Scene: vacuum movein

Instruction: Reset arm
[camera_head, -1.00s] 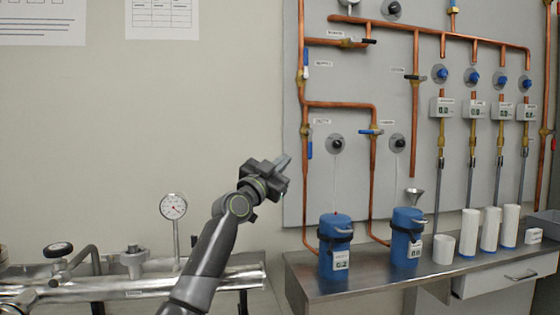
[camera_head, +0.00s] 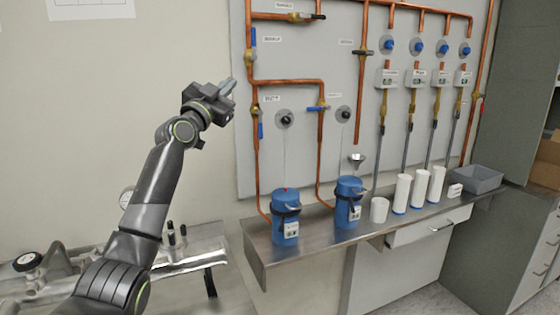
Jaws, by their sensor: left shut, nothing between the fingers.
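My left gripper (camera_head: 222,92) is in the head view, raised at the upper left in front of the wall and the left edge of the pipe panel. Its fingers are shut with nothing between them, and they point up and to the right. It appears clear of the pipes and valves, though the depth is hard to judge. The left arm comes up from the bottom left, partly bent. My right gripper is not in the view.
A grey panel (camera_head: 302,178) carries copper pipes and valves. Below, a metal shelf (camera_head: 262,253) bears two blue canisters (camera_head: 285,215), white cylinders (camera_head: 403,191) and a grey bin (camera_head: 478,179). Open wall is at left.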

